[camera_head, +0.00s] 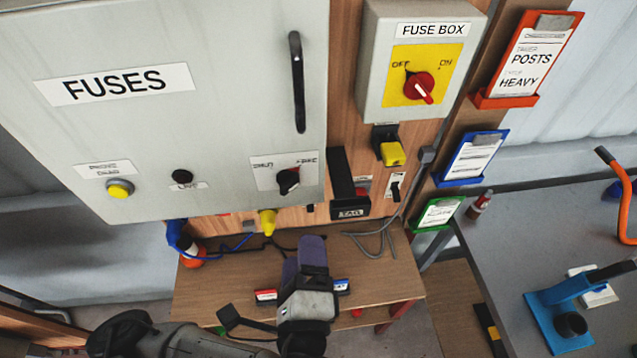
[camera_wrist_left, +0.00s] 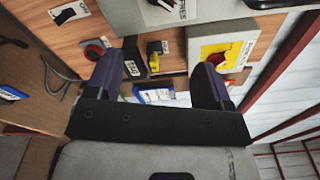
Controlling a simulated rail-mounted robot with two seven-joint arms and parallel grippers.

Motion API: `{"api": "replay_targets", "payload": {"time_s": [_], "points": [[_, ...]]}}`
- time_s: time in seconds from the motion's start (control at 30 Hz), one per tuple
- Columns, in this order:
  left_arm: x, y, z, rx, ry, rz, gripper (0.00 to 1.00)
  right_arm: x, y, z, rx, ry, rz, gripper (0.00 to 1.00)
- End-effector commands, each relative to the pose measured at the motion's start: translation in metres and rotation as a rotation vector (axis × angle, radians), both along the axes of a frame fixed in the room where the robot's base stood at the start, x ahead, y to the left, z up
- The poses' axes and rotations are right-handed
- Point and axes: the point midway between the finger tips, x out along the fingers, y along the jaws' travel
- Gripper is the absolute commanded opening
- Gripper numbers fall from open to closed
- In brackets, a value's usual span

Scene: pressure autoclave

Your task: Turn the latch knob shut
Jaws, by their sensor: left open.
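The black latch knob (camera_head: 289,181) is on a labelled white plate at the lower right of the grey FUSES door (camera_head: 225,90) in the head view. Words stand at its upper left and upper right, too small to read surely. Which way its pointer faces is hard to tell. My left gripper (camera_head: 312,250) is below the knob and apart from it, over the wooden shelf. The left wrist view shows its two purple-dark fingers (camera_wrist_left: 158,78) spread with nothing between them. I cannot surely pick out the latch knob in that view. My right gripper is not in view.
A vertical black handle (camera_head: 298,83) is above the knob. A black TAG box (camera_head: 347,190) is to its right, beside a yellow-fronted switch (camera_head: 392,152). The fuse box (camera_head: 373,80) has a red knob. A yellow cone-shaped piece (camera_head: 267,222) is below the door.

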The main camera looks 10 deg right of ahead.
Motion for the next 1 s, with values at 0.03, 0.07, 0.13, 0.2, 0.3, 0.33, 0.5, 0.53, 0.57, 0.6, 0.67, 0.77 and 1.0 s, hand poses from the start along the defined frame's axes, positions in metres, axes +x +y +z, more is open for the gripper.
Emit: {"api": "replay_targets", "payload": {"time_s": [0.03,0.07,0.13,0.2,0.3,0.33,0.5,0.53,0.57,0.6,0.67,0.77,1.0], "points": [[0.0,0.003,0.002,0.055,-0.016,0.019,0.74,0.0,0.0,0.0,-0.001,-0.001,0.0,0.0],[0.001,0.005,0.003,0.091,-0.023,0.031,0.74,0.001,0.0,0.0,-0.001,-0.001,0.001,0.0],[0.001,0.008,0.004,0.171,-0.036,0.051,0.74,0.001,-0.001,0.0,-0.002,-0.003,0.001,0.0],[0.001,0.01,0.004,0.247,-0.037,0.064,0.74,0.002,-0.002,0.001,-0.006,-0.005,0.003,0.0],[0.001,0.012,0.003,0.333,-0.035,0.071,0.74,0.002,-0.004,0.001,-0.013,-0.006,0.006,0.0],[0.001,0.012,0.003,0.353,-0.034,0.071,0.74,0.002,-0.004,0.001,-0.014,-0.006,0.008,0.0],[0.007,0.012,0.004,0.408,-0.039,0.071,0.74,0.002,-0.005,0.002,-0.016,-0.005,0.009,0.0],[0.01,0.012,0.004,0.411,-0.04,0.071,0.74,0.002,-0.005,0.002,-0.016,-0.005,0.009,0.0],[0.014,0.012,0.004,0.412,-0.04,0.071,0.74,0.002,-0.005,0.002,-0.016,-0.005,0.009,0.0],[0.019,0.012,0.004,0.411,-0.039,0.072,0.74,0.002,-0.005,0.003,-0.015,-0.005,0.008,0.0],[0.029,0.012,0.004,0.413,-0.039,0.073,0.74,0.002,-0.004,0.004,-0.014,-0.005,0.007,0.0],[0.048,0.012,0.005,0.412,-0.039,0.074,0.74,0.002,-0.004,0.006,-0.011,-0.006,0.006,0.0],[0.092,0.011,0.005,0.411,-0.038,0.073,0.74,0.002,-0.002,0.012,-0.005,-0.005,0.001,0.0]]}}
